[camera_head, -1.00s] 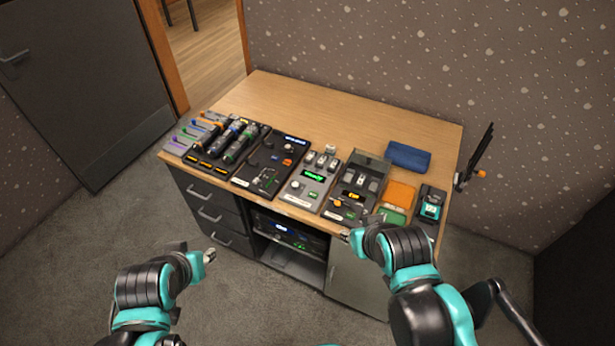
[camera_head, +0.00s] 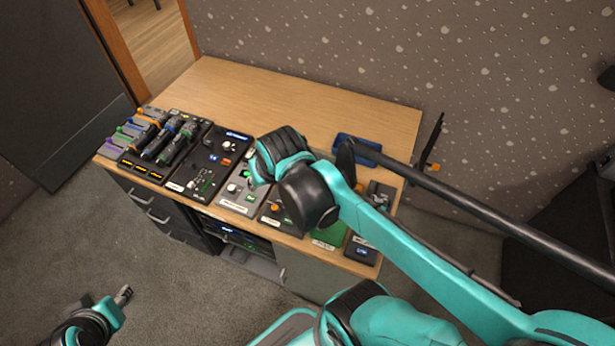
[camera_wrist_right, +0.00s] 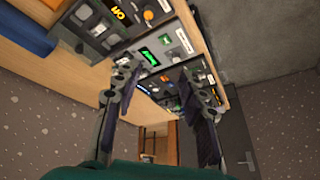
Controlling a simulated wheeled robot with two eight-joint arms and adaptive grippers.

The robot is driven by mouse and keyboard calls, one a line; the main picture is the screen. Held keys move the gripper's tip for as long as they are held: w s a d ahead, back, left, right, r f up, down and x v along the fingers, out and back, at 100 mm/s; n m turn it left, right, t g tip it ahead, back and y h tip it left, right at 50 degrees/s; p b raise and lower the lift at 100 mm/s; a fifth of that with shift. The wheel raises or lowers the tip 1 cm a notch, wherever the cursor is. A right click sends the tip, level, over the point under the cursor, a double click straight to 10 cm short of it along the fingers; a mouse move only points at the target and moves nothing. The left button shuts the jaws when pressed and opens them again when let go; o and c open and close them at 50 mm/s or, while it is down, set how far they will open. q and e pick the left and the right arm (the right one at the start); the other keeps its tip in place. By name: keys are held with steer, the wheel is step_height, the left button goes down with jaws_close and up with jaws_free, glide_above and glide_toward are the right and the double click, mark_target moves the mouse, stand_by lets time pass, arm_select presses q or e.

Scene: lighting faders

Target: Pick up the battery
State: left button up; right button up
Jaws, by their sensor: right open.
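No battery can be made out for certain. The grey console with a green display (camera_wrist_right: 158,56) lies ahead of my right gripper (camera_wrist_right: 160,73) in the right wrist view. Small pale parts at its upper end are partly behind a finger, and I cannot tell whether one is a battery. The right gripper is open, with nothing visible between its fingers. In the head view my right arm covers much of this console (camera_head: 235,197), and the gripper is hidden behind the wrist. My left gripper (camera_head: 124,294) is low at the left, off the desk; its jaw state is unclear.
The wooden desk (camera_head: 280,95) is bare along its back. Black fader consoles (camera_head: 165,145) and a black panel (camera_head: 205,165) stand at the left. A blue case (camera_head: 358,148) and a green pad (camera_head: 330,235) are near my right arm. A black console (camera_wrist_right: 110,20) adjoins the grey one.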

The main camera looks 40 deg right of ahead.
steer(key=w+d+f+m+g, duration=0.1)
steer(key=w+d+f+m, duration=0.1)
steer(key=d+f+m, duration=0.1)
steer(key=w+d+f+m+g, duration=0.2)
steer(key=w+d+f+m, duration=0.1)
steer(key=d+f, duration=0.3)
steer(key=w+d+f+m+g, duration=0.2)
steer(key=d+f, duration=0.3)
steer(key=d, duration=0.3)
steer(key=shift+w+m+y, duration=0.3)
steer(key=shift+w+m, duration=0.15)
steer(key=shift+m, duration=0.05)
step_height(320, 180, down, 3)
steer(key=shift+d+r+b, duration=0.1)
steer(key=shift+d+b, duration=0.05)
steer(key=shift+b, duration=0.4)
step_height(320, 180, down, 5)
steer(key=b, duration=0.2)
steer(key=shift+d+f+b, duration=0.15)
steer(key=shift+f+b, duration=0.05)
steer(key=shift+b, duration=0.1)
steer(key=shift+r, duration=0.1)
jaws_close()
